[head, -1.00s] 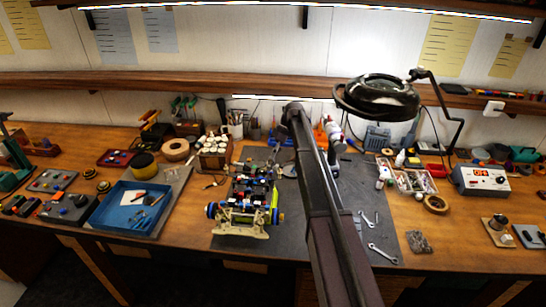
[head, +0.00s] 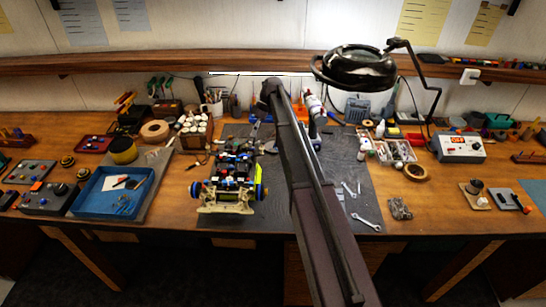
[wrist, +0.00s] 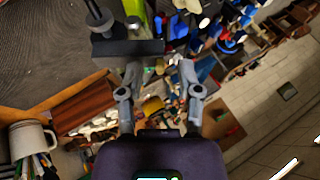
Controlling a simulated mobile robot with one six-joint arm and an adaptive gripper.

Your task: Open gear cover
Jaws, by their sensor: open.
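The RC car (head: 230,172) stands on the dark mat left of my arm in the head view. It has a pale front piece, blue wheels and yellow-green sides. I cannot make out the gear cover. In the wrist view, my gripper (wrist: 160,82) is open, with its two grey fingers apart and nothing held between them. A dark bar with grey cylinders (wrist: 128,48) and a bright green part (wrist: 136,10) show beyond the left finger; I cannot tell whether they touch it. In the head view, my gripper is not clearly visible behind my arm.
A blue tray (head: 90,201) lies left of the car. A black magnifier lamp (head: 355,68) overhangs the right side. Wrenches (head: 366,222) and a tape roll (head: 415,171) lie at right. A white mug (wrist: 30,138) shows in the wrist view.

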